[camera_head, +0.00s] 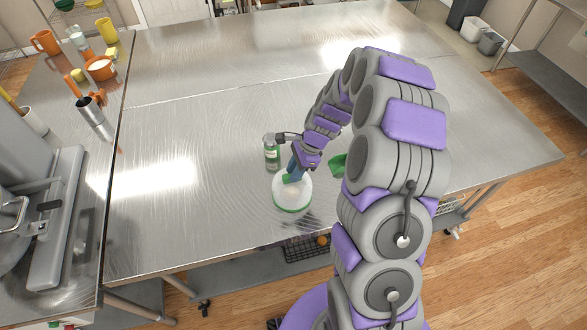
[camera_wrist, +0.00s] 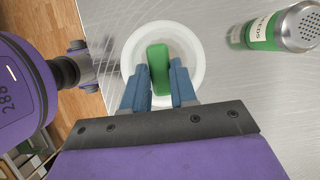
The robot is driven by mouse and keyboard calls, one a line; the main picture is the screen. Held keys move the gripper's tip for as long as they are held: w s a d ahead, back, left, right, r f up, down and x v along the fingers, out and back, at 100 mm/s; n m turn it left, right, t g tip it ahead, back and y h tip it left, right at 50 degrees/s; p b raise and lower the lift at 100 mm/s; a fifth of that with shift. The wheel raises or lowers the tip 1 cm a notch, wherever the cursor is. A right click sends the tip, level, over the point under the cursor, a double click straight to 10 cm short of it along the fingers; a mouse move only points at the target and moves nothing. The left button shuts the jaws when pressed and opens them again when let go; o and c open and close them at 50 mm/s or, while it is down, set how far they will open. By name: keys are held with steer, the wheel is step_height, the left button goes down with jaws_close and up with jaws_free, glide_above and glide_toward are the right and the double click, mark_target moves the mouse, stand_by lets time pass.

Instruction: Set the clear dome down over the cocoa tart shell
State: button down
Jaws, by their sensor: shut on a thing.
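My gripper (camera_head: 293,172) is shut on a green block-like handle (camera_wrist: 158,70), with a blue finger on each side of it. The handle sits over the middle of a round, whitish, see-through-looking dome (camera_head: 292,196), which has a green rim in the head view. In the wrist view the dome is a pale disc (camera_wrist: 193,47) below the fingers. It is on or just above the steel table; I cannot tell which. I see no brown cocoa tart shell; it may be hidden under the dome or behind my arm.
A seeds shaker (camera_head: 271,153) with a metal top stands close beside the dome, and also shows in the wrist view (camera_wrist: 262,32). A green object (camera_head: 338,164) is partly hidden by my arm. The steel table (camera_head: 190,120) is clear to the left and back.

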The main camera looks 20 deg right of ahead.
steer(key=c, duration=1)
jaws_free()
steer(key=shift+d, duration=0.4)
steer(key=shift+o, duration=1)
steer(key=shift+a, duration=0.3)
steer(key=shift+r, duration=0.25)
steer(key=shift+d+p+v, duration=0.3)
steer(key=shift+p+v, duration=0.55)
steer(key=shift+v, duration=0.5)
steer(key=shift+f, duration=0.15)
steer(key=shift+a, duration=0.15)
